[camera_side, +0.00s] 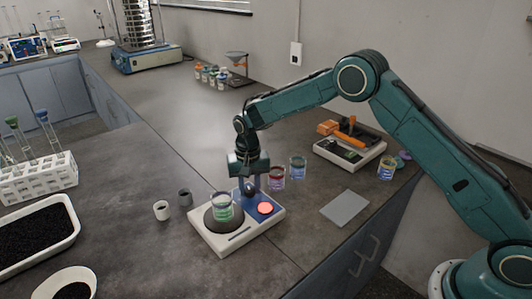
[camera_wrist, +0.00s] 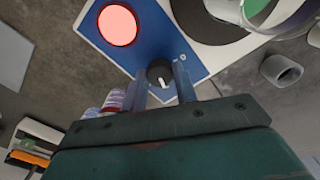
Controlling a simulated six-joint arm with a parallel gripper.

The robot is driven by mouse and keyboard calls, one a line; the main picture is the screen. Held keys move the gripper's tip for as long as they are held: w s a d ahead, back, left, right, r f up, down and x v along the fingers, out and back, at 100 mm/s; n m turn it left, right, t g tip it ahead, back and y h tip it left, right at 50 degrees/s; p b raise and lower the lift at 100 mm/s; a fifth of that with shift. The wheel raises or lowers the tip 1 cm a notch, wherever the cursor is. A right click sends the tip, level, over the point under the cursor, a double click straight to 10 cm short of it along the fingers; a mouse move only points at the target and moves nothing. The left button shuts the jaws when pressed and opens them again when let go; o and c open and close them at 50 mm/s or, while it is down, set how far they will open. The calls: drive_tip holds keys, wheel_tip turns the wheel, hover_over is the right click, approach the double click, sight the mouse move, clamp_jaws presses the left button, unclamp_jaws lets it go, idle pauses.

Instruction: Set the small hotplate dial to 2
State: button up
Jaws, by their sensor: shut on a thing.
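The small hotplate (camera_side: 236,243) is a white unit with a dark round plate and a blue panel (camera_wrist: 125,40). Its dial (camera_wrist: 159,72) is a small dark knob on that panel, with a white pointer mark aimed towards the bottom of the wrist view. My gripper (camera_wrist: 161,70) is shut on the dial, one finger on each side.
A red-lit disc (camera_side: 265,208) is on the panel beside the dial. Two more jars (camera_side: 276,178) (camera_side: 297,167) stand close behind my gripper. Small cups (camera_side: 161,210) are at left; a grey slab (camera_side: 344,207) is at right.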

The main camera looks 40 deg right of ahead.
sight(250, 190)
drive_tip(key=shift+m, duration=0.5)
drive_tip(key=o, duration=1)
drive_tip(key=shift+c, duration=0.2)
drive_tip(key=shift+r, duration=0.15)
wheel_tip(250, 190, up, 14)
drive_tip(key=shift+f, duration=0.2)
